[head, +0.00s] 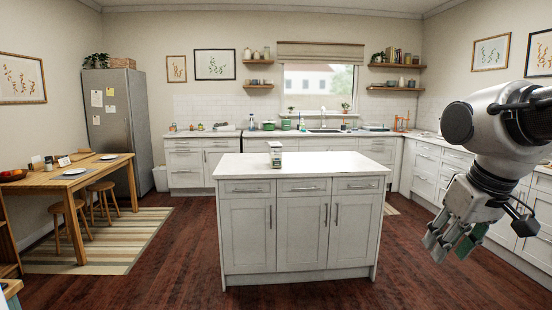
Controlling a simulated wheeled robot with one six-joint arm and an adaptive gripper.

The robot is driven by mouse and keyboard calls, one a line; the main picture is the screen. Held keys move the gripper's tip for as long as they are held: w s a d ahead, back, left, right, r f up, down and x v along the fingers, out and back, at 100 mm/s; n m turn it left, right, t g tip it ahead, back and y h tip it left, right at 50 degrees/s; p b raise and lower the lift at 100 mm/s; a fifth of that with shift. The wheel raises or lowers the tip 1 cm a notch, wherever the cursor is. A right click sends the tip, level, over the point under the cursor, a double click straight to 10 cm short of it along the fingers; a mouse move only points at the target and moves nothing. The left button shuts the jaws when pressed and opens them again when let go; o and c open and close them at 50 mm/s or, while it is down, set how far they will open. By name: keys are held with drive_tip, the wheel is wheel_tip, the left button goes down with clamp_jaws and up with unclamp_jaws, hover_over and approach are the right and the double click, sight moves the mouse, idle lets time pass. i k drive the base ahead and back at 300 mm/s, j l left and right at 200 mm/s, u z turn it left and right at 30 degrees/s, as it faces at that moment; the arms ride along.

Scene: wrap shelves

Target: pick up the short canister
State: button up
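A small white and grey-green container (275,157) stands upright on the white-topped kitchen island, near the middle of its top. It is too small to tell whether it is the short canister. Several small jars or canisters (257,55) stand on the upper left wall shelf, also too small to tell apart. My gripper (454,242) hangs at the right, pointing down, in front of the right-hand cabinets and far from the container. Its fingers look spread apart, with a greenish part at the right finger. I see nothing clearly held.
The island (300,228) stands on dark wood floor (180,265) with free floor on both sides. A wooden table (105,166) with stools is at the left. Counters (225,135) with small items run along the back and right. A fridge (117,125) stands back left.

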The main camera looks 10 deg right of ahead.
sight(274, 153)
drive_tip(key=i+j+z, duration=0.25)
drive_tip(key=i, duration=1.35)
drive_tip(key=i+j+z, duration=0.1)
drive_tip(key=i, duration=0.35)
drive_tip(key=i+j+z, duration=0.1)
drive_tip(key=i+j, duration=0.15)
drive_tip(key=i, duration=0.2)
drive_tip(key=i+j, duration=0.1)
drive_tip(key=j, duration=0.3)
drive_tip(key=i+j+z, duration=0.15)
drive_tip(key=j, duration=1.2)
drive_tip(key=z, duration=0.05)
